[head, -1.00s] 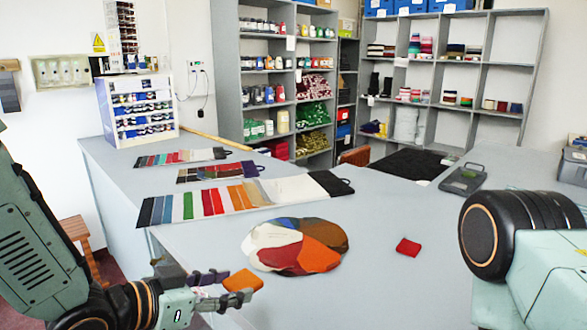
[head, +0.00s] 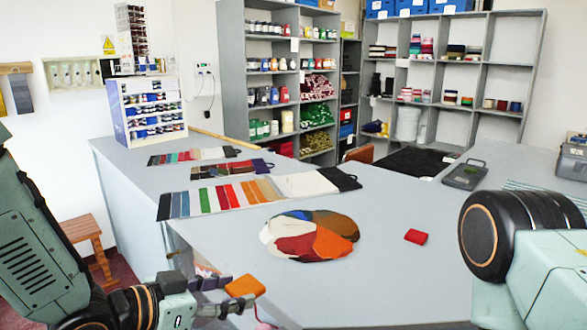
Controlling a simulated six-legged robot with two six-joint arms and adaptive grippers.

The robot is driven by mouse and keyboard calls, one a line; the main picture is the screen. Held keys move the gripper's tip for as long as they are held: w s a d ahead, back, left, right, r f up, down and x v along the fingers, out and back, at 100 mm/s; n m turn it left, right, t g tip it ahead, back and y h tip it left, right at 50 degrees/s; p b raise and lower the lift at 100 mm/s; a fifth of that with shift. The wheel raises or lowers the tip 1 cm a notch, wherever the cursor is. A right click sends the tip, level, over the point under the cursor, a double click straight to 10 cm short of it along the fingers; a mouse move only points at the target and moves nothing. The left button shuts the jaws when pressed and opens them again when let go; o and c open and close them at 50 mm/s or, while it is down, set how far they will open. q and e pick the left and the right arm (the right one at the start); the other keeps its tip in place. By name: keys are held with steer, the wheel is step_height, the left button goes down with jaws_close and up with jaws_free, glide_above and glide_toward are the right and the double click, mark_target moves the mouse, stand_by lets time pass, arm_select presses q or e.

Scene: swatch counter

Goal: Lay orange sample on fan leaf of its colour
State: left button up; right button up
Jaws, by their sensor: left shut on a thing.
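The orange sample (head: 246,286) is a small flat block at the lower left of the head view. My left gripper (head: 240,298) is shut on it and holds it near the counter's front left edge. The colour fan (head: 292,246) is a round spread of leaves lying on the counter, to the right of and beyond the sample. Its orange leaf (head: 335,241) is on the right side, beside white, red, brown and blue leaves. The sample is apart from the fan. My right gripper is out of view.
A small red block (head: 416,237) lies on the counter (head: 390,285) right of the fan. Colour strip cards (head: 240,193) lie behind it. The counter's front middle is clear.

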arm_select(q)
steer(key=s+a+f+b, duration=0.2)
steer(key=f+b, duration=0.1)
steer(key=f, duration=0.2)
steer(key=s+a+f+m+g+h+b, duration=0.1)
steer(key=s+a+f+b, duration=0.1)
steer(key=f+b, duration=0.1)
steer(key=s+a+f+b, duration=0.3)
steer(key=f, duration=0.3)
steer(key=shift+f+m, duration=0.3)
steer(key=shift+m, duration=0.1)
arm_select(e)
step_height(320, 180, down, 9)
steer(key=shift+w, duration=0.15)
arm_select(q)
steer(key=shift+w+a+g, duration=0.15)
steer(key=shift+a+g, duration=0.05)
steer(key=shift+g, duration=0.2)
